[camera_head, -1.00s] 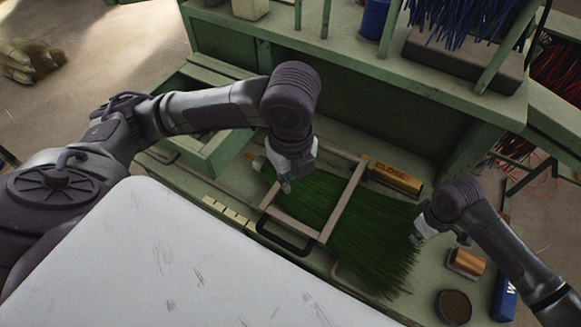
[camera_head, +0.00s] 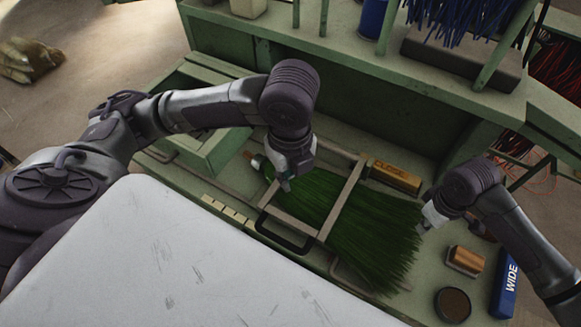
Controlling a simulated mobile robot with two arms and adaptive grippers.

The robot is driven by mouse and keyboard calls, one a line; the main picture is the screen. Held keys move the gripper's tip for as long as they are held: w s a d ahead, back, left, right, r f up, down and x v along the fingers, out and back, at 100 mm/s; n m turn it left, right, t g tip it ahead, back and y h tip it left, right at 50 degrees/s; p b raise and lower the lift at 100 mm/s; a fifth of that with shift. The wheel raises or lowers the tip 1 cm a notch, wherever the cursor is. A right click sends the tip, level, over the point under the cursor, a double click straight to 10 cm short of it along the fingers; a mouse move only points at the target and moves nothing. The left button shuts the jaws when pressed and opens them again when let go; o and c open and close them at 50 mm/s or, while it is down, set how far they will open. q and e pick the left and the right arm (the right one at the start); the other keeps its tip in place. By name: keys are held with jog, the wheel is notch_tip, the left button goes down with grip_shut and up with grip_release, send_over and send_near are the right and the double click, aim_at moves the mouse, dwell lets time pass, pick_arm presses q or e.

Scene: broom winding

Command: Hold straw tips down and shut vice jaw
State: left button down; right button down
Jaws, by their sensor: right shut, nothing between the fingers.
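Green broom straw (camera_head: 375,235) lies fanned out on the green bench, narrow at the left and wide at its tips on the right. A pale frame with bars (camera_head: 342,200), which looks like the vice, crosses over the straw. A black handle (camera_head: 284,238) sits at its near side. My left gripper (camera_head: 284,186) points down over the narrow end of the straw; its fingers are too small and dark to tell open from shut. My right gripper (camera_head: 421,229) is shut and empty at the right edge of the straw tips; whether it touches them is unclear.
A yellow block marked CLOSE (camera_head: 396,178) lies behind the straw. An orange-brown block (camera_head: 465,261), a round dark tin (camera_head: 453,306) and a blue block marked WIDE (camera_head: 507,283) lie at the right. A white panel (camera_head: 170,260) fills the near left. Blue bristles (camera_head: 465,22) stand on the shelf.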

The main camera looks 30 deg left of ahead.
jog(key=shift+r, duration=1.85)
notch_tip(320, 180, up, 12)
